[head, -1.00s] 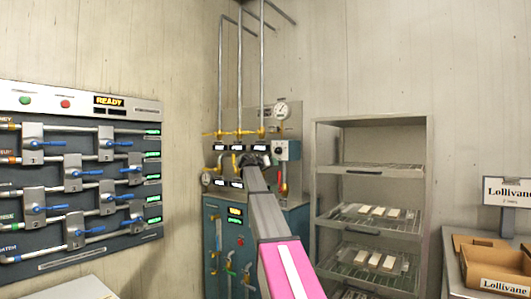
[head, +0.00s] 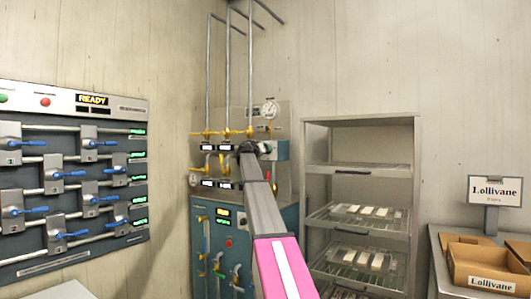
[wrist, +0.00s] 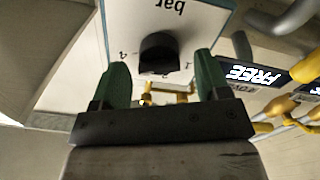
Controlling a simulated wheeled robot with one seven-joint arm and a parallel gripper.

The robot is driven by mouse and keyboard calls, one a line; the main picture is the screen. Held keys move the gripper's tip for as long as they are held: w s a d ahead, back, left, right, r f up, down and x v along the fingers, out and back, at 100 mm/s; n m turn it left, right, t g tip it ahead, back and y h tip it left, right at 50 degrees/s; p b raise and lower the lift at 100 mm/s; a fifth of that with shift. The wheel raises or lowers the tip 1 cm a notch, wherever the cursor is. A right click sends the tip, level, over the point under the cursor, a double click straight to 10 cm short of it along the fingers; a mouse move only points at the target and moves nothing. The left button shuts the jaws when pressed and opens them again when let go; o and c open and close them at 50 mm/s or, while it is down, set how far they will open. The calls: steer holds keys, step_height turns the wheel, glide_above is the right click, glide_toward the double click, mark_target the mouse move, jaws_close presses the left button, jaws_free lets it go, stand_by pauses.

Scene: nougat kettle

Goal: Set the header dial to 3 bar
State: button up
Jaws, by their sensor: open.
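The header dial is a black round knob (wrist: 160,52) on a white panel face (wrist: 205,22) marked "bar", seen upside down in the wrist view. A "4" and a "1" show near the knob; its setting cannot be read. My gripper (wrist: 162,64) is open, with one green finger on each side of the knob; I cannot tell whether they touch it. In the head view my gripper (head: 249,148) is in front of the dial's box (head: 279,150) and hides the knob. A round white gauge (head: 270,109) sits above the box.
Yellow-handled pipes (head: 207,134) and small displays, one reading FREE (wrist: 254,74), crowd the area beside the dial. A teal cabinet (head: 290,215) stands below. A valve board (head: 70,170) is at left, a rack (head: 358,122) and cartons (head: 480,262) at right.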

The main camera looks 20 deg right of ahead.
steer(key=shift+x, duration=0.8)
steer(key=c, duration=0.9)
steer(key=n, duration=0.4)
steer(key=shift+n, duration=2.4)
